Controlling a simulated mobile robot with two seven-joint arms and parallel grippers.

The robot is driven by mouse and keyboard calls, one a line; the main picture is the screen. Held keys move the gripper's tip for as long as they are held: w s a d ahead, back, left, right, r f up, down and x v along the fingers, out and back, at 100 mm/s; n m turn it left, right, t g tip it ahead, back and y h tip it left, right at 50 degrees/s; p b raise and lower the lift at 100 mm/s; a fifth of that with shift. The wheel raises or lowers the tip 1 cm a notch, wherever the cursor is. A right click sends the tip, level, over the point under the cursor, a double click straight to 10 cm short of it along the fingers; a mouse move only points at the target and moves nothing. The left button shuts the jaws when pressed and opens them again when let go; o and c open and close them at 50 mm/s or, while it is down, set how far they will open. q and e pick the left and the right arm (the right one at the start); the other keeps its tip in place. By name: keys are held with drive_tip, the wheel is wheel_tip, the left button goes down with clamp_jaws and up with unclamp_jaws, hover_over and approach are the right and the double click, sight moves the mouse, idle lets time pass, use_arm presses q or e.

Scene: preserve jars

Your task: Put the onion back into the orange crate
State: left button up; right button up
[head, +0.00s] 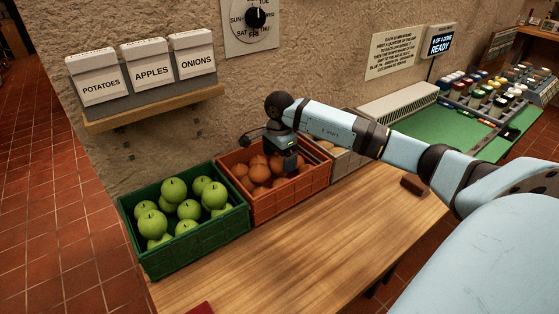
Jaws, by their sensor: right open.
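The orange crate (290,199) stands on the wooden table between the green crate and a paler one. Several round brown onions (258,173) lie in it. My right gripper (288,164) is open and points down over the right part of the orange crate, close to the onions. It hides part of the crate's contents. I cannot tell whether an onion sits between its fingers, nor which onion is the task's one. No onion shows on the bare table. My left gripper is not in view.
A green crate (200,242) of green apples stands at left. A pale crate (345,160) is partly hidden behind my right arm. A small brown block (413,184) lies on the wooden table (330,240), whose front is mostly clear. A shelf (155,111) with labelled boxes hangs above.

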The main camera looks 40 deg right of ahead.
sight(279, 158)
wheel_tip(279, 158, up, 11)
idle(0.3)
drive_tip(key=shift+f, duration=0.15)
idle(0.3)
